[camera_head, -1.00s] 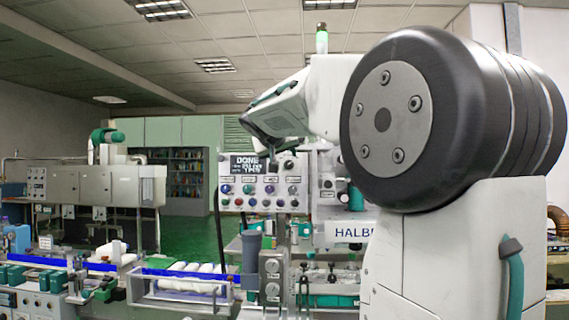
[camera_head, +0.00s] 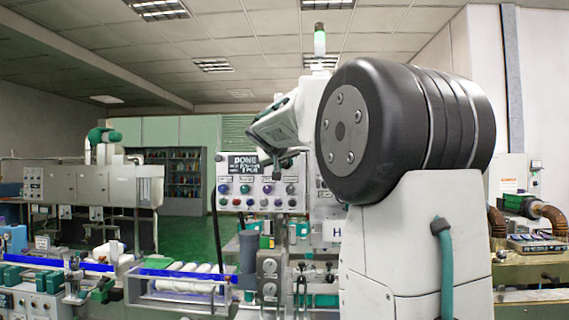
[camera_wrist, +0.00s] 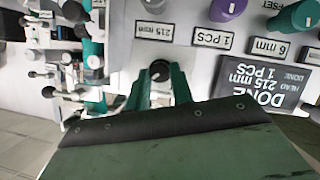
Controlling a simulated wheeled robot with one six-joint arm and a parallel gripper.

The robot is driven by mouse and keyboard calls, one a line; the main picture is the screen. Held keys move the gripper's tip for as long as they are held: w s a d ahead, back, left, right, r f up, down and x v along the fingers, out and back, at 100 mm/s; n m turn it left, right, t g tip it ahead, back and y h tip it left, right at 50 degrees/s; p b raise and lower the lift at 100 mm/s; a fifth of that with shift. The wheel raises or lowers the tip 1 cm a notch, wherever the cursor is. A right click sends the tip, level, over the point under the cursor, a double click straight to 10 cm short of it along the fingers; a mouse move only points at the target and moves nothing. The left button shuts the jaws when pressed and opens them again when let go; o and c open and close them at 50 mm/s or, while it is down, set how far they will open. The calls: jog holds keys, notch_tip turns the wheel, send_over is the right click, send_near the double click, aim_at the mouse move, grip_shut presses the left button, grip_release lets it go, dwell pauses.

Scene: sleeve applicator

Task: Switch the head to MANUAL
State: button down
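The control panel (camera_head: 228,190) stands ahead with a dark display, knobs and buttons. In the wrist view the panel appears upside down; its display (camera_wrist: 262,98) reads DONE, HEAD, 215 mm, 1 PCS. A black knob (camera_wrist: 160,71) on a pale plate lies between the fingertips of my gripper (camera_wrist: 160,74). The teal fingers are open, one at each side of the knob, with pale surface showing between. I cannot tell whether either finger touches it. In the head view my gripper (camera_head: 284,160) is small and dark in front of the panel's upper right.
Purple (camera_wrist: 228,8) and teal (camera_wrist: 292,17) knobs sit near my gripper in the wrist view, with label plates below them. Fittings (camera_wrist: 90,55) crowd the left of that view. A roller tray (camera_head: 180,278) is at lower left.

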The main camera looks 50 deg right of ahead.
jog(key=n, duration=0.1)
jog(key=n+g+h, duration=0.1)
jog(key=shift+w+a+f+n, duration=0.1)
jog(key=shift+w+f+n, duration=0.05)
jog(key=shift+n, duration=0.25)
jog(key=n+g+h, duration=0.1)
jog(key=n+h, duration=0.1)
jog(key=n, duration=0.1)
jog(key=shift+w+f, duration=0.1)
dwell(0.3)
jog(key=shift+n, duration=0.4)
jog(key=c, duration=1.2)
grip_release()
jog(key=shift+a, duration=0.1)
jog(key=v, duration=0.7)
jog(key=shift+a, duration=0.4)
